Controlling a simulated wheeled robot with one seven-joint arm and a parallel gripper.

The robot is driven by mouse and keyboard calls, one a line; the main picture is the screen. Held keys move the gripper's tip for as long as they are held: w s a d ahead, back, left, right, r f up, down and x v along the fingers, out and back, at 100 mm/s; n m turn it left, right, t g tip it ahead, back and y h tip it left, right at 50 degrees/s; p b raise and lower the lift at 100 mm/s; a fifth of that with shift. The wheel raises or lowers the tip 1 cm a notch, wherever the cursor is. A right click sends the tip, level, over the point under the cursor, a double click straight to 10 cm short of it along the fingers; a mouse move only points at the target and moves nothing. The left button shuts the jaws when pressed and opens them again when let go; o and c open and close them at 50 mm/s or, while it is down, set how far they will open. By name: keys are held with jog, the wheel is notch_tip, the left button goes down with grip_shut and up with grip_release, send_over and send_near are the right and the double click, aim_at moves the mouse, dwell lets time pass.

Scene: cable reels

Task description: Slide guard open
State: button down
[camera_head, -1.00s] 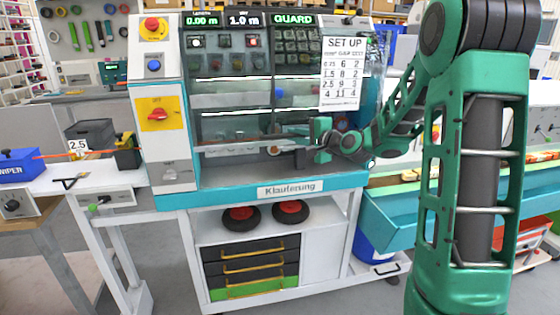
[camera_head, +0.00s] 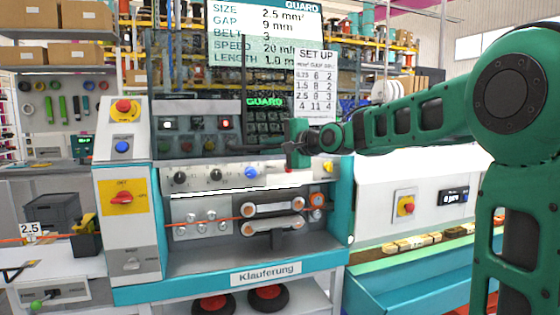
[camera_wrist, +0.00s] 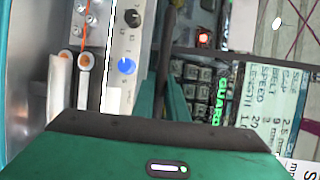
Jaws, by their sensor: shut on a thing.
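The machine's guard is a clear panel with a dark lower rail (camera_head: 222,157). It stands raised in front of the dark upper panel and keypad. Below it, the knobs, clamps and rollers (camera_head: 273,217) are uncovered. My gripper (camera_head: 296,152) is at the right end of this rail, in front of the machine. In the wrist view the dark rail (camera_wrist: 167,45) runs up from between my gripper's fingers (camera_wrist: 160,103), which are shut on it. The exact contact is partly hidden by the gripper body. A lit GUARD sign (camera_head: 265,102) shows through the panel.
A set-up sheet (camera_head: 316,85) hangs close above my gripper. A control column with a red switch (camera_head: 122,198) stands at the left. A teal trough (camera_head: 430,262) lies to the right. A screen (camera_head: 262,35) is above the machine.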

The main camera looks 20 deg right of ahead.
jog(key=shift+r, duration=0.15)
jog(key=c, duration=1.8)
grip_release()
jog(key=shift+o, duration=0.2)
jog(key=v, duration=1)
jog(key=shift+s+d, duration=0.2)
jog(key=shift+s, duration=0.05)
